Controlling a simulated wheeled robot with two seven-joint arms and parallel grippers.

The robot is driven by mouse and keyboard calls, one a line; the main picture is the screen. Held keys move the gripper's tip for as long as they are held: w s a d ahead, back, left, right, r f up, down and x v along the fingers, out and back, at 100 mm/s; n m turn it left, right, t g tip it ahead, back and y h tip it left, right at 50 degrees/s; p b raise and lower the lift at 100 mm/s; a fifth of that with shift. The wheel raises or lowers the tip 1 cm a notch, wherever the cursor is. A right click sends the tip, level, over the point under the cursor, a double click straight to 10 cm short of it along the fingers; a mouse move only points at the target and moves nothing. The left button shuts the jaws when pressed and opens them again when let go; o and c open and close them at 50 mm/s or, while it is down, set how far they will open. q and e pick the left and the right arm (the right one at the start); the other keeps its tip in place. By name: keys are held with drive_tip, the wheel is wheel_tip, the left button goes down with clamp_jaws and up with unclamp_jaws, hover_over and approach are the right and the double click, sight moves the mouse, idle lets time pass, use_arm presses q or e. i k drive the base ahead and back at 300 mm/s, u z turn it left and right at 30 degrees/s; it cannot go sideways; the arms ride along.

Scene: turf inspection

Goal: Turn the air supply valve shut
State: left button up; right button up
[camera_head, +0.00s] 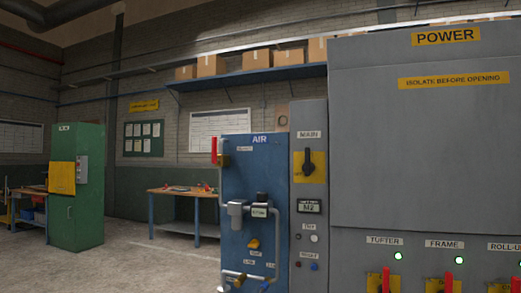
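The blue air panel (236,200) stands left of the grey power cabinet, with a sign reading AIR at its top. A red lever (214,150) stands upright at the panel's upper left edge, beside a small brass-coloured valve body (223,160). The small label near it is too blurred to read. Grey pipework and a regulator (237,208) sit lower on the panel, with a small yellow handle (253,243) below. Another yellow fitting (238,280) shows at the bottom edge. Neither of my grippers is in view.
The grey power cabinet (420,150) fills the right side, with a MAIN rotary switch (308,161) and red handles (386,280) low down. A workbench (184,194) and a green cabinet (78,215) stand farther back left. Open floor (150,265) lies left of the panel.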

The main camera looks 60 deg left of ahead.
sight(214, 161)
drive_tip(key=u, duration=0.15)
drive_tip(key=i, duration=0.95)
drive_tip(key=u, duration=1.3)
drive_tip(key=i, duration=0.7)
drive_tip(key=u, duration=0.85)
